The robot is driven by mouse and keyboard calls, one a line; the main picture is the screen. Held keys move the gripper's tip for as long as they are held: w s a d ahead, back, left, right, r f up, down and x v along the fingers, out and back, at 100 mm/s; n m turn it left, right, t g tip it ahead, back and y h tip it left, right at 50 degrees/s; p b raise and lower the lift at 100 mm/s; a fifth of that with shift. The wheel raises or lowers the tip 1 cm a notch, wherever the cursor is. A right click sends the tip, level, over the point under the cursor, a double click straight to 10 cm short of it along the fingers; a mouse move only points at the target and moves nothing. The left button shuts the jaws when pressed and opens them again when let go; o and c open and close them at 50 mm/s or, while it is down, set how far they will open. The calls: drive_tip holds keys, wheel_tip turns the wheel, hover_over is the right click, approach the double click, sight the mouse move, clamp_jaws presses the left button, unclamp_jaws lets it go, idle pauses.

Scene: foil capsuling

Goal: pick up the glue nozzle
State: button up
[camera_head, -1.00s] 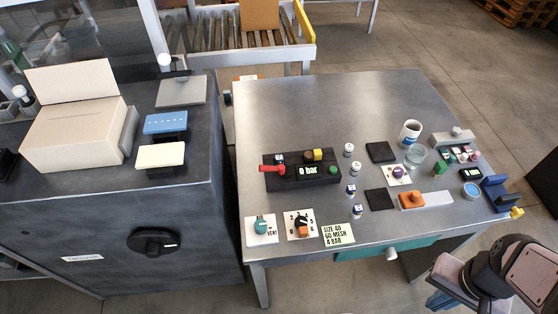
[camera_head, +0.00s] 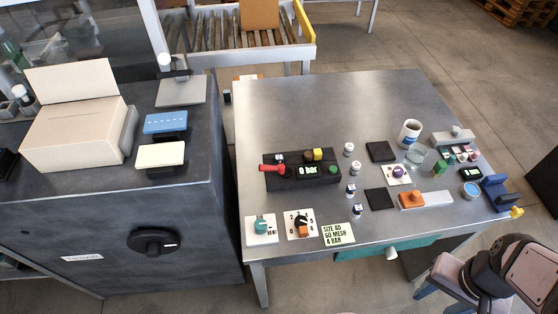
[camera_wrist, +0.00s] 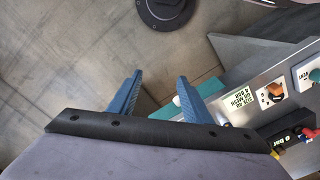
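Several small white cylinders with dark or blue markings stand in a column on the metal table, right of the black pressure unit; the nearest (camera_head: 357,211) is by the front edge. They look like nozzles, but I cannot tell which is the glue nozzle. My gripper (camera_wrist: 160,78) is open and empty in the wrist view, its two blue fingers apart over the floor beside the table. In the head view, it is at the bottom right, off the table's front edge, partly hidden by my arm.
The black pressure unit (camera_head: 286,171) reads 0 bar. A card (camera_head: 338,234) says size 40, 60 mesh, 4 bar. A teal drawer (camera_head: 365,250) is under the front edge. The table's back is clear.

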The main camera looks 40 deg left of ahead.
drive_tip(key=w+a+n+t+b, duration=0.1)
drive_tip(key=w+a+n+b, duration=0.2)
drive_tip(key=w+a, duration=0.7)
drive_tip(key=n+t+y+b, duration=0.1)
drive_tip(key=n+y+b, duration=0.3)
drive_tip(key=n+b, duration=0.3)
approach(279, 157)
drive_tip(key=shift+s+a+f+n+p, duration=0.2)
drive_tip(key=shift+a+f+n+p, duration=0.1)
drive_tip(key=shift+f+n+p, duration=0.25)
drive_tip(key=shift+p+x, duration=1.85)
drive_tip(key=shift+x, duration=1.75)
drive_tip(key=shift+w+d, duration=0.15)
drive_tip(key=shift+w, duration=0.05)
drive_tip(key=shift+t, duration=0.3)
clamp_jaws()
